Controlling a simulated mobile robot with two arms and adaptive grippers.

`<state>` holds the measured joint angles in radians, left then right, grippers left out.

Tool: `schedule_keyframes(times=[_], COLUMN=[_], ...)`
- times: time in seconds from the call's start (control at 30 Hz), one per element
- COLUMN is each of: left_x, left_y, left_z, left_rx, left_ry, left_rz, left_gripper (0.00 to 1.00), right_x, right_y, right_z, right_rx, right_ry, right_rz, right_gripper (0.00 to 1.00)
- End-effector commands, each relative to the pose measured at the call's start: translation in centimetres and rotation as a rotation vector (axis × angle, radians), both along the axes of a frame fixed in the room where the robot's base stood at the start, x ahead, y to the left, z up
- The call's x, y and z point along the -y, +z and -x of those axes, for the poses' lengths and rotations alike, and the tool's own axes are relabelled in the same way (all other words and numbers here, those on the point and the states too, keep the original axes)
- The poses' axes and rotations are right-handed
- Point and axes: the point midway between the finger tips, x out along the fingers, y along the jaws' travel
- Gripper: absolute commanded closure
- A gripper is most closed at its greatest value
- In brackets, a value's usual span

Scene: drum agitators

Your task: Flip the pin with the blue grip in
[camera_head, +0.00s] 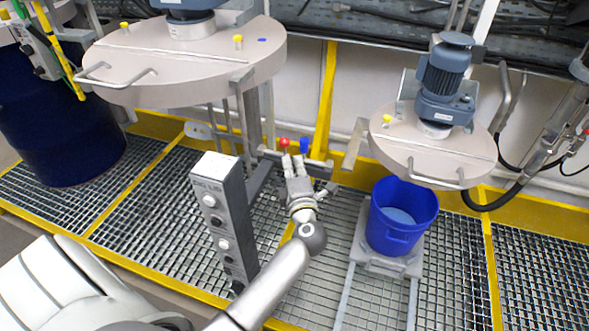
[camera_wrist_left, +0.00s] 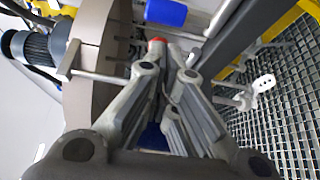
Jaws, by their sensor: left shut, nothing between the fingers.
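The pin's blue grip (camera_head: 304,145) stands at the bracket between the two agitators. A red knob (camera_head: 284,142) is just left of it. My left gripper (camera_head: 293,160) is shut and empty, with its fingertips close to both. In the left wrist view the blue grip (camera_wrist_left: 166,12) lies beyond the fingertips at the top. The red knob (camera_wrist_left: 157,41) shows partly at the tips of my left gripper (camera_wrist_left: 165,52). I cannot tell whether the fingers touch either one. The pin's shaft is not clearly visible. My right gripper is not in view.
A grey control box (camera_head: 222,215) stands left of my left arm. A blue bucket (camera_head: 388,238) sits right of it, under the smaller lid (camera_head: 400,145). The large lid (camera_head: 185,70) is at upper left. A dark blue drum (camera_head: 60,140) stands at far left.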

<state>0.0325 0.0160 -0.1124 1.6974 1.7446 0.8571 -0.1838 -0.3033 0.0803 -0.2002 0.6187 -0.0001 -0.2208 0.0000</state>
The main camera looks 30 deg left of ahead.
Motion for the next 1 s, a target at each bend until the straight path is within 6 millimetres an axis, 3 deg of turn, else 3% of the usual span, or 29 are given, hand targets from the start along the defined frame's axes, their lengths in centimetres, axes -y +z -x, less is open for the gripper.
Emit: schedule_keyframes(times=[0.2,0.5,0.8,1.0], left_x=[-2.6,-3.8,-3.5,-0.4], left_y=[0.1,-0.1,-0.1,-0.1], left_z=[-2.8,-4.2,-4.2,-4.9], left_rx=[0.000,-0.001,0.000,-0.001], left_ry=[0.001,0.000,0.000,-0.002], left_rz=[-0.003,0.001,0.001,0.006], left_gripper=[1.00,1.00,1.00,1.00], right_x=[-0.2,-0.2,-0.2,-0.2], right_y=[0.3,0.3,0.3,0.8], right_z=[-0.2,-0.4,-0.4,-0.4], right_rx=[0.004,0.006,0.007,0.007], right_ry=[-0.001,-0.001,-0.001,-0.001], right_rz=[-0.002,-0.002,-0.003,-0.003], right_gripper=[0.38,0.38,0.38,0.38])
